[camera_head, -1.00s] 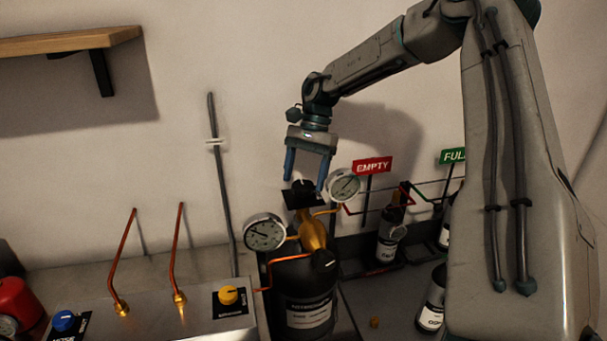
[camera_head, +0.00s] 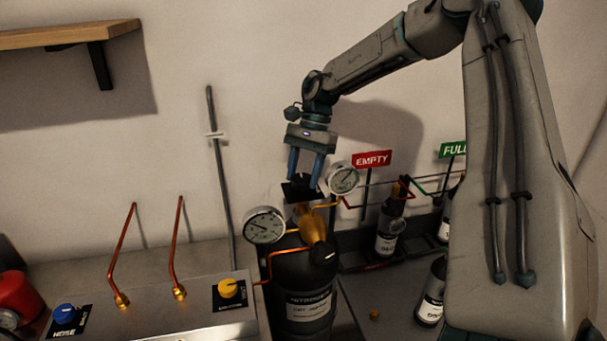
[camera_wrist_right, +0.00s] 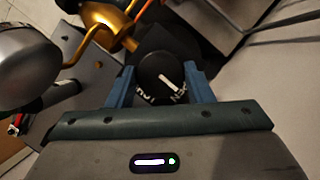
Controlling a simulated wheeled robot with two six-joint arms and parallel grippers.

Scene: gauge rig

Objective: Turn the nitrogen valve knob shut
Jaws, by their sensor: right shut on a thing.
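The nitrogen cylinder (camera_head: 285,280) is black with a white label and a brass valve body (camera_head: 313,228) on top. The black knob (camera_head: 302,184) above the brass body has a dark plate (camera_head: 290,193) behind it. In the right wrist view the knob (camera_wrist_right: 162,78) is round with a white pointer line and some white lettering on the plate near it. My right gripper (camera_head: 303,176) points down with its two blue fingers on either side of this knob, shut on it. In the head view the fingers partly hide the knob. My left gripper is not in view.
Two round gauges (camera_head: 264,226) (camera_head: 343,178) flank the brass body, close to my fingers. A second black knob (camera_head: 323,255) faces forward. Bottles stand by the red EMPTY sign (camera_head: 371,160).

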